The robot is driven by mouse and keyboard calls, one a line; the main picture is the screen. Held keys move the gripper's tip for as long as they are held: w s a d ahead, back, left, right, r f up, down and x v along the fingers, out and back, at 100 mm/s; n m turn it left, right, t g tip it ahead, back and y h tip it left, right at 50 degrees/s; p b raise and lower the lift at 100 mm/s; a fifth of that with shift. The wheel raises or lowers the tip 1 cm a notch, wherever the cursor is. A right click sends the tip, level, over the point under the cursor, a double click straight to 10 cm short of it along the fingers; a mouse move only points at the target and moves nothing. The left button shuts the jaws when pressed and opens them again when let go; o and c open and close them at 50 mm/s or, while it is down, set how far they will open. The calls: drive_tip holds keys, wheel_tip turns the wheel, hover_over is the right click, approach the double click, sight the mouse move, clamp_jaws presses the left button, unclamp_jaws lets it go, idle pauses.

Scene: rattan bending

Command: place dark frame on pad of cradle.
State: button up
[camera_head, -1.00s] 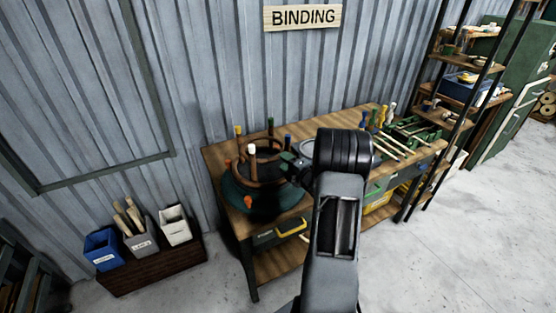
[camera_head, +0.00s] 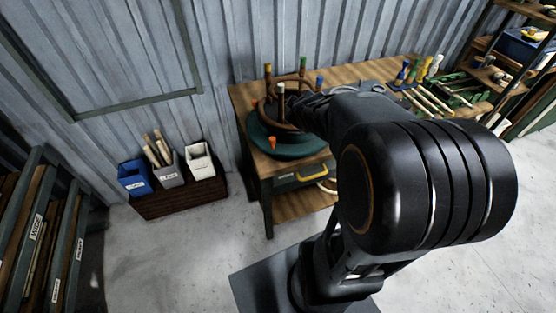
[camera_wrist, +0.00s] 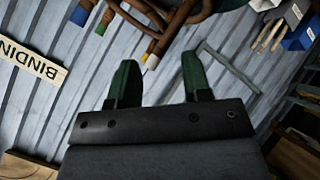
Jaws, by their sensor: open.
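A dark brown ring-shaped frame (camera_head: 272,118) is at a round green cradle (camera_head: 290,150) on the workbench. Upright pegs with coloured tips stand around it. I cannot tell whether the frame rests on the cradle's pad. In the head view my arm covers the right side of the cradle and my gripper is not clearly seen. In the wrist view my gripper (camera_wrist: 160,66) has its two green fingers apart, with nothing held between them. Brown curved rods (camera_wrist: 176,22) and pegs show beyond the fingertips, at the top edge and cut off.
The wooden bench (camera_head: 246,98) holds sticks and coloured-handled tools (camera_head: 428,72) to the right. A low crate (camera_head: 180,200) with blue, grey and white bins stands left of the bench. A rack (camera_head: 38,230) is at the far left. The floor between is clear.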

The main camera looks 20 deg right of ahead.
drive_tip(key=s+a+m+g+y, duration=0.3)
drive_tip(key=s+a+m+g, duration=0.3)
drive_tip(key=s+a, duration=0.8)
drive_tip(key=shift+s+a+r+y, duration=0.2)
drive_tip(key=shift+s+a+y, duration=0.1)
drive_tip(key=shift+s, duration=0.6)
drive_tip(key=shift+d, duration=0.1)
